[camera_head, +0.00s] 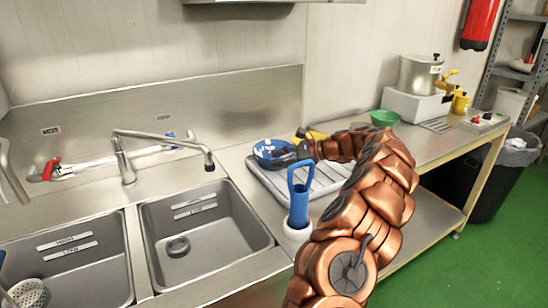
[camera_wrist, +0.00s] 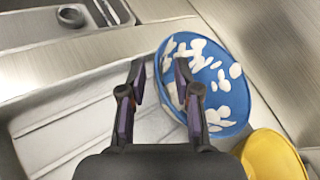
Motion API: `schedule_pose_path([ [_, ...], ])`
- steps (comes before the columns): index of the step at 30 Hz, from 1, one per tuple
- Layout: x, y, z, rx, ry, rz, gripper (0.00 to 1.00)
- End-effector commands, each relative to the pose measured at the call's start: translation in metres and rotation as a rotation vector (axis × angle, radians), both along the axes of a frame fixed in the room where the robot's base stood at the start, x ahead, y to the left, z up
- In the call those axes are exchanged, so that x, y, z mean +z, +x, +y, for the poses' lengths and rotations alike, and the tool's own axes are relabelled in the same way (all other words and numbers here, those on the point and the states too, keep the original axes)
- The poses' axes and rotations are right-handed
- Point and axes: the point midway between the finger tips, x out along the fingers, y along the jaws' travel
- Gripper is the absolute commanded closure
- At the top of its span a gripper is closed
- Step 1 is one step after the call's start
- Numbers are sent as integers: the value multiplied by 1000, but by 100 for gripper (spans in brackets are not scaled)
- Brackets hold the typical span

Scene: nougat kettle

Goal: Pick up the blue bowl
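The blue bowl (camera_head: 262,149) with white patches stands at the back left of the ribbed drying tray (camera_head: 268,180), right of the sinks. It also shows in the wrist view (camera_wrist: 212,70), right of centre. My gripper (camera_head: 298,150) is at the bowl's right side in the head view and hides part of it. In the wrist view my gripper (camera_wrist: 159,75) is open. Its left finger is outside the bowl and its right finger overlaps the bowl's inside, with the left rim between them. I cannot tell whether either finger touches the bowl.
A yellow bowl (camera_wrist: 272,157) lies close beside the blue one. A blue-handled tool in a white holder (camera_head: 299,205) stands in front of the tray. A tall faucet (camera_head: 125,160) rises behind the sinks. A green bowl (camera_head: 384,118) stands further right on the counter.

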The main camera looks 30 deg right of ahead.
Motion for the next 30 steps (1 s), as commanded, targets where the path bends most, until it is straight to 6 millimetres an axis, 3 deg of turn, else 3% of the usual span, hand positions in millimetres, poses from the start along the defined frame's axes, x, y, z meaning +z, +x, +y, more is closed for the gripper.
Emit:
schedule_pose_path([
  [10, -5, 10, 9, 0, -1, -1, 68],
  [20, -5, 10, 9, 0, 0, 0, 100],
  [30, -5, 10, 9, 0, 0, 0, 100],
])
